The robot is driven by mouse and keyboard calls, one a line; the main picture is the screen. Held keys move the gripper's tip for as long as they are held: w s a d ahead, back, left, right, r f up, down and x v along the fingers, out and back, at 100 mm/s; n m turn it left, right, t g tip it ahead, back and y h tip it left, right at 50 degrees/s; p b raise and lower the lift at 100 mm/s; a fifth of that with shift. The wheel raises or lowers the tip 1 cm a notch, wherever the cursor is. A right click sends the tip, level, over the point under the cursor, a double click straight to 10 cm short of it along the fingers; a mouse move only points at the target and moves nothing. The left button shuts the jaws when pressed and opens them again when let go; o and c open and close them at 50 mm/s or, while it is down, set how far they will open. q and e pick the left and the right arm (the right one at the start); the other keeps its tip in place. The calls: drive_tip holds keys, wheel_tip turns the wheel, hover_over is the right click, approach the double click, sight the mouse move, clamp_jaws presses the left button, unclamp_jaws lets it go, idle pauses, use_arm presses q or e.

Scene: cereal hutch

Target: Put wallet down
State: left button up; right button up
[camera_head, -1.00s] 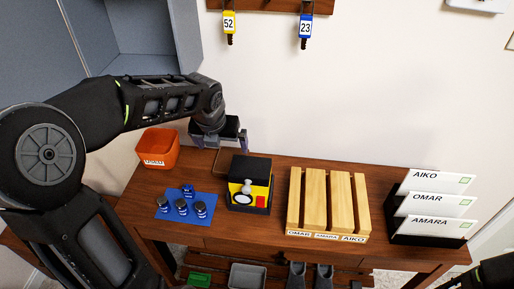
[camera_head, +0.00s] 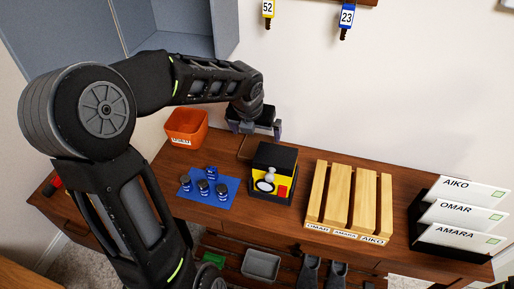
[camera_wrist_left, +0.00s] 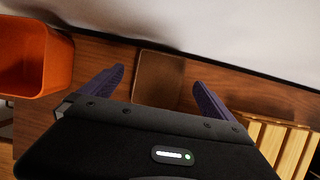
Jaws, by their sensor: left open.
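My left gripper (camera_head: 255,129) is open above the back of the wooden table, between the orange bin and the black and yellow box. In the left wrist view its two fingers are apart (camera_wrist_left: 158,77) with nothing gripped between them. A flat brown square (camera_wrist_left: 158,80) lies on the table beyond and between the fingertips. It may be the wallet or a shallow tray; I cannot tell which. In the head view only part of this brown piece (camera_head: 246,148) shows below the gripper. My right gripper is out of view.
The orange bin (camera_head: 186,128) is left of the gripper. A blue mat (camera_head: 226,191) with several dark round items lies in front. The black and yellow box (camera_head: 273,172), wooden slatted rack (camera_head: 337,194) and name-card holder (camera_head: 424,236) stand to the right.

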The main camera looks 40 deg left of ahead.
sight(258, 143)
use_arm(q)
drive_tip(key=x, duration=0.4)
drive_tip(key=shift+f+b, duration=0.35)
drive_tip(key=shift+b, duration=0.05)
drive_tip(key=shift+w+f, duration=0.15)
drive_tip(key=shift+f, duration=0.1)
drive_tip(key=shift+f, duration=0.1)
drive_tip(key=c, duration=1.5)
drive_tip(key=shift+o, duration=0.2)
